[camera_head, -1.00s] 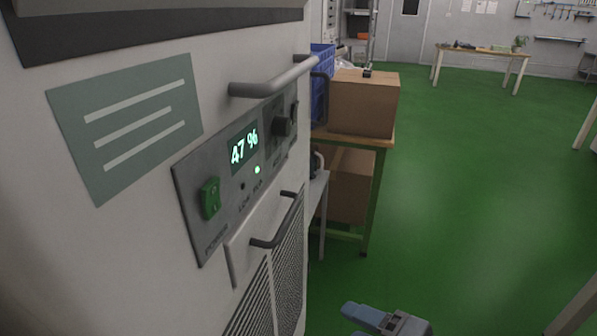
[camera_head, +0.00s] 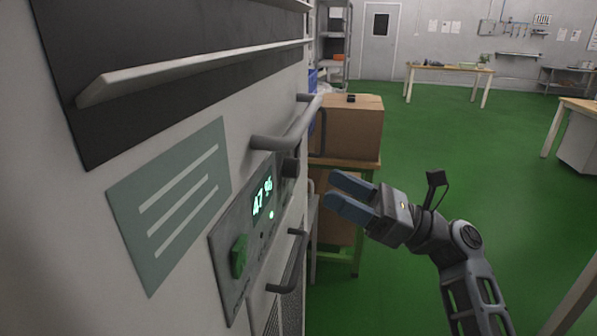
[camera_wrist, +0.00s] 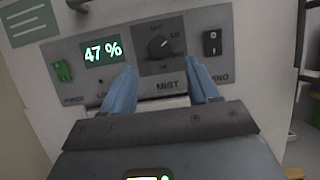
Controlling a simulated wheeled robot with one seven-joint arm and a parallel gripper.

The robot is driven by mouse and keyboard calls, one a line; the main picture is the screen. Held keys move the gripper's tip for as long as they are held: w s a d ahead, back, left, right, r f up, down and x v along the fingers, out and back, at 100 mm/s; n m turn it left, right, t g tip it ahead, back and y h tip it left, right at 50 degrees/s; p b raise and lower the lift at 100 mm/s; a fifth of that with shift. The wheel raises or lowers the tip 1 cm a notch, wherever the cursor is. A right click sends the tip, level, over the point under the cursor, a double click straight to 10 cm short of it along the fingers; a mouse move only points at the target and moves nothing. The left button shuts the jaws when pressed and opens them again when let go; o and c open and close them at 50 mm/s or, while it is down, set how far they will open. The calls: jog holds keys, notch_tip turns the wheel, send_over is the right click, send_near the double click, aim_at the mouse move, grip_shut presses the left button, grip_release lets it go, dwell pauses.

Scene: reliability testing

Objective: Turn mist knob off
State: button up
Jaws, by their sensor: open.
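The mist knob (camera_wrist: 158,46) is a dark round knob on a grey control panel (camera_wrist: 80,84), above the word MIST. Its white mark appears to point up and right, toward LO rather than OFF at the top. In the head view the knob (camera_head: 290,166) shows side-on, partly behind a handle. My gripper (camera_head: 338,190) is open and empty, its blue fingers pointing left toward the panel and apart from it. In the wrist view my gripper (camera_wrist: 162,75) has its fingertips just below the knob, one to each side.
A lit display (camera_wrist: 102,51) reads 47 %. A green switch (camera_wrist: 62,71) sits left, a black rocker switch (camera_wrist: 212,42) right. A bar handle (camera_head: 292,132) juts out above the panel; a lower handle (camera_head: 290,266) sits below.

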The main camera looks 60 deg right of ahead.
aim_at(299, 169)
jog(key=p+x, duration=0.1)
jog(key=x, duration=0.5)
jog(key=shift+w+a, duration=0.1)
jog(key=shift+w, duration=0.1)
jog(key=shift+c, duration=0.4)
jog(key=c, duration=1)
jog(key=shift+o, duration=0.2)
jog(key=shift+n, duration=0.3)
jog(key=n+y, duration=0.1)
jog(key=n, duration=0.1)
jog(key=n+g+y, duration=0.1)
jog(key=shift+d+n, duration=0.2)
jog(key=shift+n, duration=0.2)
jog(key=n+g+y, duration=0.1)
jog(key=n, duration=0.4)
jog(key=shift+w+d+r+g+y, duration=0.1)
jog(key=shift+d+r+g+y, duration=0.05)
jog(key=shift+g+y, duration=0.25)
jog(key=n+g, duration=0.1)
jog(key=n, duration=0.2)
jog(key=n+g+y, duration=0.1)
jog(key=n+g, duration=0.1)
jog(key=n, duration=0.1)
jog(key=shift+d+r+n, duration=0.1)
jog(key=shift+r+n, duration=0.05)
jog(key=shift+n, duration=0.25)
